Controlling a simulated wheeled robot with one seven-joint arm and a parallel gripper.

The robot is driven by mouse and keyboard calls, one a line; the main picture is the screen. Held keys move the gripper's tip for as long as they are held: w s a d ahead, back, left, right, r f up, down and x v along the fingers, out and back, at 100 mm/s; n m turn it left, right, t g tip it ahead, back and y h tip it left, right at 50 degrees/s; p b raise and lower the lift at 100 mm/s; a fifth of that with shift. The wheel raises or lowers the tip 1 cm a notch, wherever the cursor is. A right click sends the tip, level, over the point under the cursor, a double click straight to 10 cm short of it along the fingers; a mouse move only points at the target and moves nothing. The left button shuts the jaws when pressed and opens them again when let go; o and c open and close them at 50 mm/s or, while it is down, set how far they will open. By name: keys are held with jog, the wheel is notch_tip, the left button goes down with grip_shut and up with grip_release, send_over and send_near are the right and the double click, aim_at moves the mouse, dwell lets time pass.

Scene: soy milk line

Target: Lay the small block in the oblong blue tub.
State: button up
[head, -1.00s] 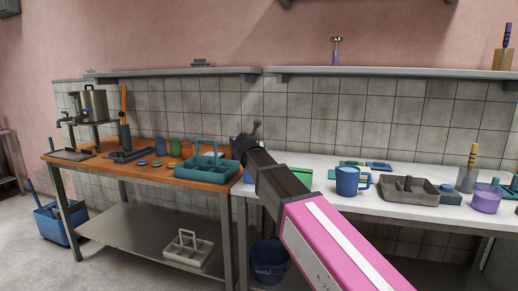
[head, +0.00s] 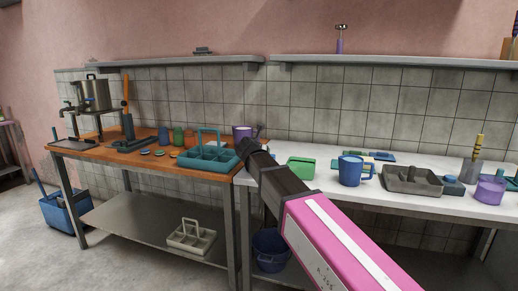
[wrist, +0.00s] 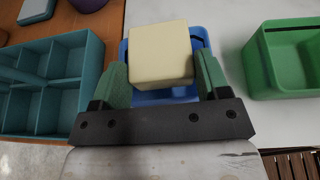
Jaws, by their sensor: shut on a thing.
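The small block (wrist: 160,52) is cream coloured and shows in the wrist view. My gripper (wrist: 159,76) is shut on it, with a green finger pad on each side. The oblong blue tub (wrist: 160,97) shows behind and below the block, its rim visible around it. The block covers much of the tub, so I cannot tell how far above it the block is or whether they touch. In the head view my arm hides the block and the tub.
A green tub (wrist: 292,62) stands to the right of the blue one on the pale counter. A teal divided caddy (head: 208,157) is to the left on the wooden table. A blue mug (head: 350,171) and a grey tray (head: 412,182) stand further right.

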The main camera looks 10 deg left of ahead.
jog(key=shift+f, duration=0.6)
jog(key=o, duration=0.8)
jog(key=shift+c, duration=1)
notch_tip(320, 180, up, 9)
